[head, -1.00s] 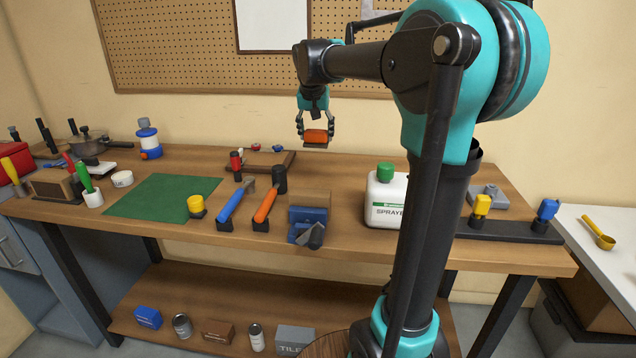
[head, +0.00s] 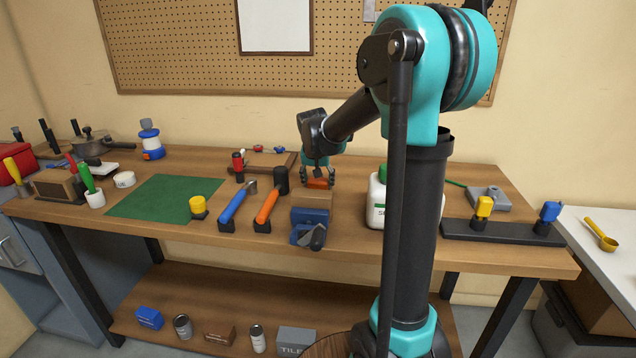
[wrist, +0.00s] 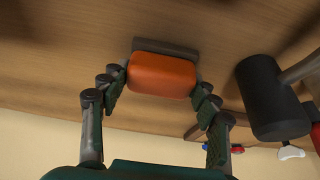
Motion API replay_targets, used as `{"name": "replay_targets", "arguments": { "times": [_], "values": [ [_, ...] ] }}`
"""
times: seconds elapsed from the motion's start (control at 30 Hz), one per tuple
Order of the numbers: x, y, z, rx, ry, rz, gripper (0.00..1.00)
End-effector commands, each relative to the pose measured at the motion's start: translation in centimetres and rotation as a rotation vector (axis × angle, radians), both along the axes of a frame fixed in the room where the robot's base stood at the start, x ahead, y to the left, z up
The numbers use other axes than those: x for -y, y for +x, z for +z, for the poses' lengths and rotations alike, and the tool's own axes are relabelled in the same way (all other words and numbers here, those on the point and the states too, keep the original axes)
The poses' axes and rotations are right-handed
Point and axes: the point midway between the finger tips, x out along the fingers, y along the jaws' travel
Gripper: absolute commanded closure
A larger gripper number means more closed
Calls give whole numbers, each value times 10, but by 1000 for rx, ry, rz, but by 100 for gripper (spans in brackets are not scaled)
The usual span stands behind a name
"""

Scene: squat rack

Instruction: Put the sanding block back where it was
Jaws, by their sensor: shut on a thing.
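The sanding block, with an orange top (head: 317,184), is between the fingers of my gripper (head: 318,177) in the head view. It is low over the wooden bench, behind the blue vise and left of the white sprayer bottle. In the wrist view, the orange block (wrist: 162,75) sits between the two fingers, with its grey base (wrist: 165,47) toward the wood surface. I cannot tell whether the base touches the bench. My gripper is shut on the block.
The white bottle (head: 376,205) is to the right, partly hidden by my arm. A wooden tray (head: 262,164) lies behind left. A green mat (head: 160,198) lies farther left.

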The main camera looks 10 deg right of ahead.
Motion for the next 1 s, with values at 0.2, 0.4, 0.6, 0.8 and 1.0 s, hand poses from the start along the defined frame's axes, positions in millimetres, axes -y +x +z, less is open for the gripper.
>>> {"name": "replay_targets", "arguments": {
  "times": [0.2, 0.4, 0.6, 0.8, 1.0],
  "values": [
    [0, 0, -2, 0, 0, 0, 66],
    [0, 0, -4, 0, 0, 0, 36],
    [0, 0, -4, 0, 0, 0, 18],
    [0, 0, -4, 0, 0, 0, 18],
    [-1, -3, 5, 0, 0, 1, 18]
  ]
}}
